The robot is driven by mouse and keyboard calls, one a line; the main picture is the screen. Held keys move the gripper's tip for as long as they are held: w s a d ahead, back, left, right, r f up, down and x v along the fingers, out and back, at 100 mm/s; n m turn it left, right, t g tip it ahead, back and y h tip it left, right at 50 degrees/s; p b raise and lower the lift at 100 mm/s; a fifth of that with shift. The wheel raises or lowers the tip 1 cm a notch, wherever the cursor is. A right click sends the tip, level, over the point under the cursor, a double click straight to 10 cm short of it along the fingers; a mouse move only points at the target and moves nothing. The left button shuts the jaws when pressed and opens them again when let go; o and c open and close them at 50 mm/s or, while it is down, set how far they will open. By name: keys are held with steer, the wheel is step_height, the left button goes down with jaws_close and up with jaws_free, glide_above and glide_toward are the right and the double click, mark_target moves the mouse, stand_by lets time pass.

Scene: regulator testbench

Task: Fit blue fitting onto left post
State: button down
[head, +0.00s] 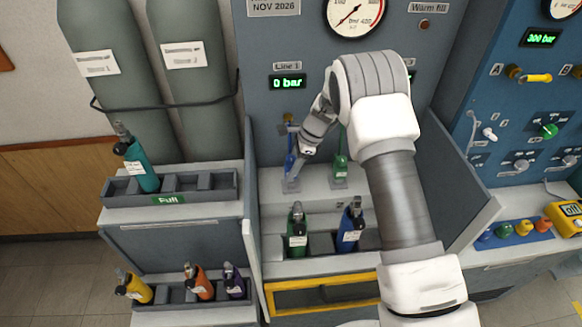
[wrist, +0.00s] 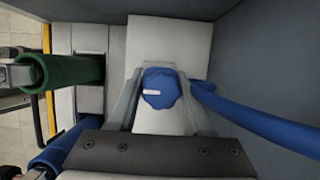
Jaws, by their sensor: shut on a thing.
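My gripper (head: 298,157) reaches down at the left of the ledge below the Line 1 display. In the wrist view its two fingers (wrist: 160,100) are shut on the blue fitting (wrist: 161,87), a knobbed cap with a white mark. The blue fitting and its hose also show in the head view (head: 290,164), partly behind the fingers. A blue hose (wrist: 250,116) runs off to the right in the wrist view. A pale plate (wrist: 172,42) lies beneath the fitting. No post is distinct; the fitting and fingers may cover it, and I cannot tell whether they touch.
A green fitting (head: 341,165) stands on the ledge to the right. A green cylinder (head: 297,237) and a blue cylinder (head: 350,229) stand in front of the ledge. Side panels (head: 464,172) bound the bay. A rack (head: 209,186) holding a teal cylinder (head: 140,168) is left.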

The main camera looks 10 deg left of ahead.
steer(key=shift+f+b, duration=0.6)
steer(key=shift+f, duration=0.3)
steer(key=shift+c, duration=1.2)
jaws_free()
steer(key=shift+d+r, duration=0.1)
steer(key=b+v, duration=0.1)
steer(key=v, duration=1.6)
steer(key=shift+w+d, duration=0.1)
steer(key=shift+w, duration=0.05)
